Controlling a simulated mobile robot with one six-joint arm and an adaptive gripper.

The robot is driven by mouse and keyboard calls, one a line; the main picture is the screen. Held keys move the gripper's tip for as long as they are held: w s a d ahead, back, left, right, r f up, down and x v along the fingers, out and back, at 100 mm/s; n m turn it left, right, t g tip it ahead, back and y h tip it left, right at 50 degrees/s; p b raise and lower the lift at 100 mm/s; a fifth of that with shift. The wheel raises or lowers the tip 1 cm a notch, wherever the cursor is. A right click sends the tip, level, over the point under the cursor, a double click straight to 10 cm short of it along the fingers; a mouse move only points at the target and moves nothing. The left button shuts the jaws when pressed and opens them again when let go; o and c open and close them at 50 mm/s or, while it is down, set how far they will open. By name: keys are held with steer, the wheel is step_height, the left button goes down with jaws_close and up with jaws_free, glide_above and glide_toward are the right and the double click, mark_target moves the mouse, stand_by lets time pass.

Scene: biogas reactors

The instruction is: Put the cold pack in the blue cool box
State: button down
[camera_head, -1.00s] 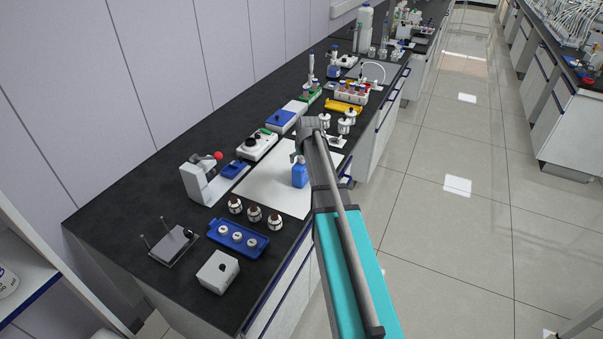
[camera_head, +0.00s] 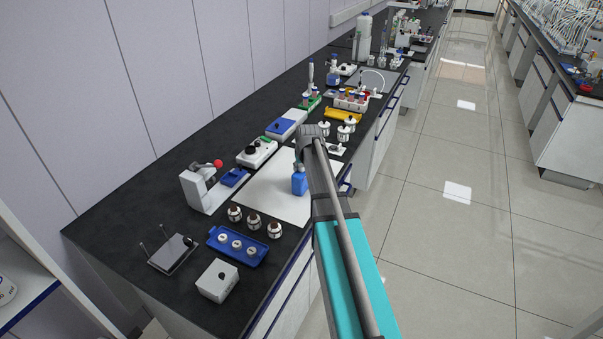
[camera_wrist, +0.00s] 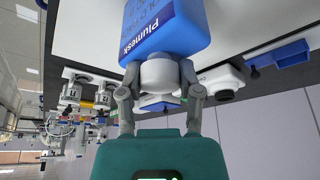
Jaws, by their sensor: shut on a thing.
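My gripper (camera_wrist: 160,72) is shut on the pale neck of a blue bottle-shaped pack (camera_wrist: 172,28) with white lettering, which I take as the cold pack. In the head view this blue pack (camera_head: 299,184) hangs upright below my gripper, over the white mat (camera_head: 270,188); whether its base touches the mat I cannot tell. My arm hides part of the mat's right side.
A white knob device (camera_head: 257,152) and a stand with a red ball (camera_head: 201,187) line the mat's left side. Several brown-capped bottles (camera_head: 254,221) and a blue tray (camera_head: 237,257) are in front. A yellow rack (camera_head: 343,115) stands farther back. The right aisle floor is clear.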

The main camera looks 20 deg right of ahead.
steer(key=shift+r, duration=0.15)
step_height(320, 180, up, 3)
steer(key=p, duration=0.3)
steer(key=s+d+r+p, duration=0.2)
steer(key=s+r+p, duration=0.3)
steer(key=s, duration=0.1)
steer(key=s+d+r+p, duration=0.2)
steer(key=s+r+p, duration=0.2)
steer(key=s, duration=0.3)
steer(key=shift+d+r+p, duration=0.3)
steer(key=shift+r+p, duration=0.05)
steer(key=shift+p, duration=0.15)
steer(key=shift+s+f, duration=0.1)
steer(key=shift+f, duration=0.05)
step_height(320, 180, down, 5)
steer(key=b, duration=0.5)
steer(key=shift+d+r, duration=0.1)
steer(key=shift+r, duration=0.1)
